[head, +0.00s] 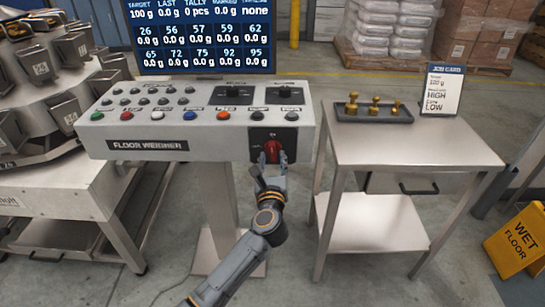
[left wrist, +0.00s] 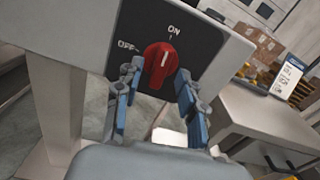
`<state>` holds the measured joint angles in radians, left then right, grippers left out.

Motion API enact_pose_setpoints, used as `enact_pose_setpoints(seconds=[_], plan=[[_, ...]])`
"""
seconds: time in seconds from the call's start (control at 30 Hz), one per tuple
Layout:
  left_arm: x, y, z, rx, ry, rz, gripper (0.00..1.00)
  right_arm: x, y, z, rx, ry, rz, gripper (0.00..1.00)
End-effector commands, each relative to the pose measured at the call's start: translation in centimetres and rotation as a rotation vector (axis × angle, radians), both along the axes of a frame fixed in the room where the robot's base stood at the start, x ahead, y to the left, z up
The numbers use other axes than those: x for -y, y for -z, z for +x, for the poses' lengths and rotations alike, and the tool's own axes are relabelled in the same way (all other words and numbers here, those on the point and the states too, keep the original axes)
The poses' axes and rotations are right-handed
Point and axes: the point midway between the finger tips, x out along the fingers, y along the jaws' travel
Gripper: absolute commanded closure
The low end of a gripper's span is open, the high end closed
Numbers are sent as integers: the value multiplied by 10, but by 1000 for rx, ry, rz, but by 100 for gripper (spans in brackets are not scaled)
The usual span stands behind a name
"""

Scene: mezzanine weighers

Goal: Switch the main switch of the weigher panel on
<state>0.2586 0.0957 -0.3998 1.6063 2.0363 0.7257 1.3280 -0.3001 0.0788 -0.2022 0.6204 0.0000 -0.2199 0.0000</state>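The main switch is a red rotary knob (head: 273,150) on a black plate at the lower right of the weigher panel's front (head: 222,147). In the left wrist view the knob (left wrist: 158,68) sits between the words OFF, to its left, and ON, above it. Its white mark points up toward ON. My left gripper (head: 271,166) is just in front of the knob. In the left wrist view its blue-padded fingers (left wrist: 158,84) are spread, one on each side of the knob's lower part. I cannot tell whether they touch it. My right gripper is not in view.
A steel table (head: 415,148) stands right of the panel, with a dark tray (head: 373,115) of brass weights and a job card (head: 442,90). A multihead weigher (head: 45,80) is at the left. A yellow wet-floor sign (head: 518,240) stands at the lower right.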

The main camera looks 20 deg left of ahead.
Motion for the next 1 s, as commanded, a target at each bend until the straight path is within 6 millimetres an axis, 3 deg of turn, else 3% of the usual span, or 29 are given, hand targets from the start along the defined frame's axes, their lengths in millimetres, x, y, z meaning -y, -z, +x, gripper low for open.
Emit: enact_pose_setpoints(seconds=[0.17,0.43,0.63,0.83,1.0], plan=[[-3,0,11,1,0,1,60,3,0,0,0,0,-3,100],[-4,0,12,0,0,1,60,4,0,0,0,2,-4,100],[-4,0,12,0,0,1,99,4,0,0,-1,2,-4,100],[-3,-1,12,-3,0,10,100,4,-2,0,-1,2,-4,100],[-3,-2,12,-32,-2,101,100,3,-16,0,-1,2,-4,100]])
